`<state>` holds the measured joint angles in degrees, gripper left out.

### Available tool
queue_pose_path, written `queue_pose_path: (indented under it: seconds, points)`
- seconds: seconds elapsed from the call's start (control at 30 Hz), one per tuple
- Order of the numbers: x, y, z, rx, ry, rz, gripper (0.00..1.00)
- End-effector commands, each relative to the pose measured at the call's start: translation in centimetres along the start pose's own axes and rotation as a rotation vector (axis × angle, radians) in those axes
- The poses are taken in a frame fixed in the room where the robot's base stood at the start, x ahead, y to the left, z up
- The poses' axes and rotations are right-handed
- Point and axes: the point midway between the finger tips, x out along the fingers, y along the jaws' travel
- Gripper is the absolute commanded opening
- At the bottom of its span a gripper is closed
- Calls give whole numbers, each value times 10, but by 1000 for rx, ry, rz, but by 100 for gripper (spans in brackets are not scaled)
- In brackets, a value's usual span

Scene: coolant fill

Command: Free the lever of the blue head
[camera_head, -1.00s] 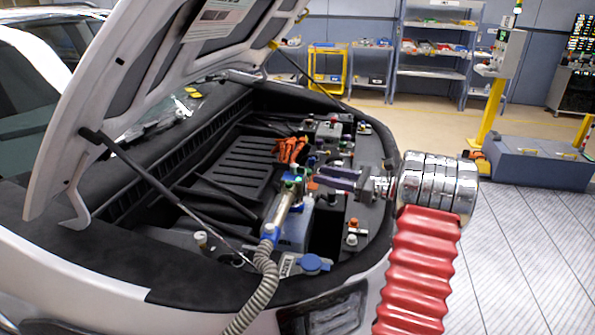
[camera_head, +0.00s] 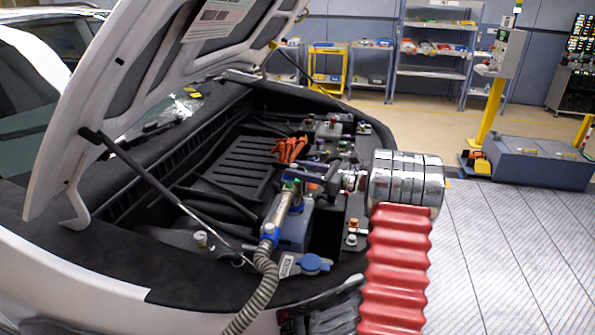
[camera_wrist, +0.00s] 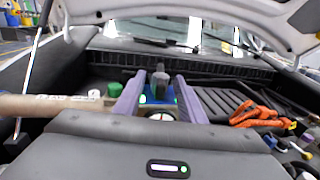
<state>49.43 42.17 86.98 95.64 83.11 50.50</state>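In the wrist view a blue head (camera_wrist: 146,99) shows between my fingers, with a dark upright lever (camera_wrist: 160,78) on it. A round pale part lies just in front of the lever. My gripper (camera_wrist: 160,92) is open, one purple finger on each side of the lever; I cannot tell whether they touch it. In the head view my gripper (camera_head: 302,172) is over the upper end of the silver filling tube (camera_head: 279,210), beside a green cap (camera_head: 291,184). The lever is not clear there.
A ribbed grey hose (camera_head: 262,283) runs down from the tube's blue collar (camera_head: 269,232). A blue cap (camera_head: 311,263) sits at the bay's front edge. Orange cables (camera_head: 291,149) lie behind my gripper. The raised hood (camera_head: 120,95) and its strut (camera_head: 160,187) stand to the left.

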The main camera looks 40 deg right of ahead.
Motion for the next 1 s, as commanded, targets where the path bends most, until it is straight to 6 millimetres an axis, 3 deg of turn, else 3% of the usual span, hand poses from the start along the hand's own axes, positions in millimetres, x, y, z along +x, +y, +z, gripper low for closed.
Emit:
queue_pose_path:
  seconds: [0.5,1.0]
  points:
    - [0,0,0,0,0,0,1]
    - [0,2,0,1,0,-3,0]
